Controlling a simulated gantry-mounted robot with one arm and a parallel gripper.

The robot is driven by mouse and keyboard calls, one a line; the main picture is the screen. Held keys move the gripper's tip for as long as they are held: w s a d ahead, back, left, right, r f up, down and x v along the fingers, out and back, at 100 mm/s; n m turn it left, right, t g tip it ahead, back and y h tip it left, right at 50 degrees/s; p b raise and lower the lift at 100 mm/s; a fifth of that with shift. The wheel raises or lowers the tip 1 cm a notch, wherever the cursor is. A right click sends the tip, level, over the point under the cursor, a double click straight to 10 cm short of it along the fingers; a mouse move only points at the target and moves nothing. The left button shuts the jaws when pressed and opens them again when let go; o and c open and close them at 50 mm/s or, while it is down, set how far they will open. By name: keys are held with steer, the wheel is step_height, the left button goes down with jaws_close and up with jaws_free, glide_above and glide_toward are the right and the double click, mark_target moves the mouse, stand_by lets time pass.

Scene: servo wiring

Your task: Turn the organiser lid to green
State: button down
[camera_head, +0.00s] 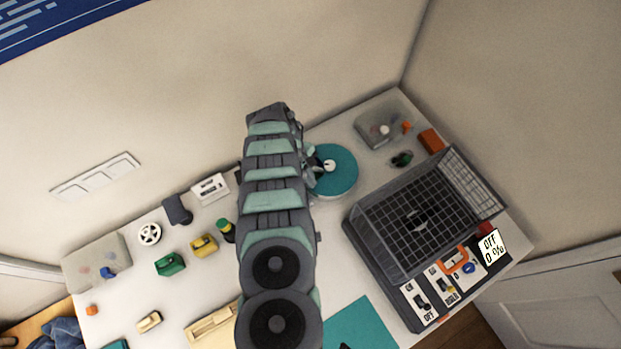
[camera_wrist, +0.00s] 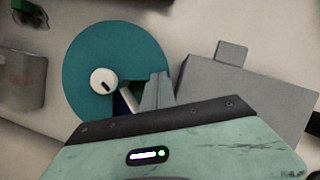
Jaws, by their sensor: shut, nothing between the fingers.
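The organiser is a round teal disc lid (camera_head: 338,176) with a white knob at its middle, on the table right of my arm. In the wrist view the lid (camera_wrist: 100,45) fills the upper left, with the white knob (camera_wrist: 103,82) carrying a dark mark. In the head view my arm mostly hides the gripper.
Right of the organiser stands a dark tray with a mesh guard (camera_head: 415,215) and a switch panel (camera_head: 430,302). Left of my arm lie green (camera_head: 170,264) and yellow (camera_head: 204,245) parts. A grey box (camera_wrist: 240,90) shows in the wrist view.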

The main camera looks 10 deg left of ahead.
steer(key=shift+s+d+n+p, duration=0.3)
steer(key=shift+n+p, duration=0.1)
steer(key=shift+p, duration=0.45)
stand_by(0.8)
